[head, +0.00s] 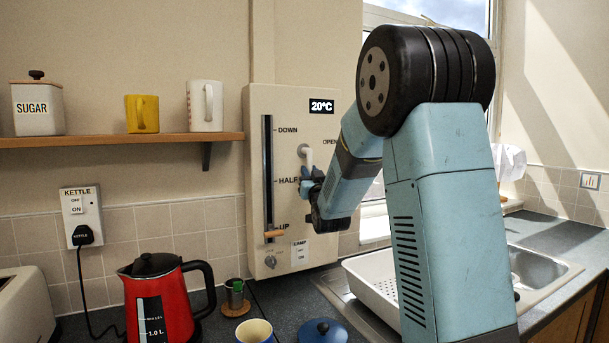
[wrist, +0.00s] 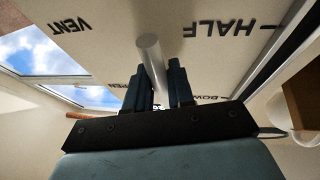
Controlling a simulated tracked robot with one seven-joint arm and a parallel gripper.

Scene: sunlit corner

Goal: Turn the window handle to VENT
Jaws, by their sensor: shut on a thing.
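The window handle (head: 307,157) is a pale bar on the cream wall panel (head: 285,105); in the head view it hangs down from its pivot, left of the word OPEN. My gripper (head: 312,183) is at its lower part. In the wrist view the handle (wrist: 149,50) runs between the two dark fingers of my gripper (wrist: 160,70), which is shut on it. The VENT label (wrist: 70,26) shows upside down at the upper left there. My arm hides VENT in the head view, and a finger partly covers OPEN in the wrist view.
The panel also has a vertical slot with an orange-brown lever (head: 274,234) near UP, and a lamp switch (head: 301,252). A red kettle (head: 158,300), cup (head: 254,331) and blue lid (head: 323,331) stand below. A white basin (head: 375,283) is by the sink.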

